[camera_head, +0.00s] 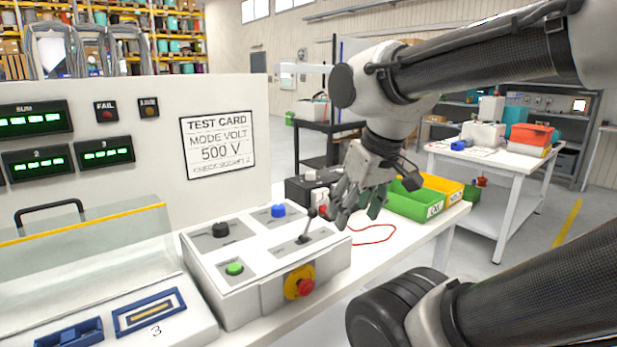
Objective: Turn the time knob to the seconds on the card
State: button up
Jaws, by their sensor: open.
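A white control box (215,268) stands on the bench. On its top are a black knob (220,229) at the left, a blue knob (278,211) behind, a black lever (308,226) and a green button (234,268). I cannot read which knob is for time. The test card (218,143) on the white panel reads "MODE VOLT 500 V" with a smaller line under it that looks like "CHECK SOCKET 2"; I see no seconds on it. My gripper (352,208) hangs open and empty just right of the lever, above the bench behind the box.
A red stop button (304,286) on a yellow plate juts from the box front. A clear-lidded tester (85,245) stands at the left. Green (416,203) and yellow (442,188) bins, a dark device (303,190) and a red cable (374,238) lie around my gripper.

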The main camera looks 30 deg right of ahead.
aim_at(310, 175)
jog(key=l+z, duration=0.1)
jog(key=z, duration=0.65)
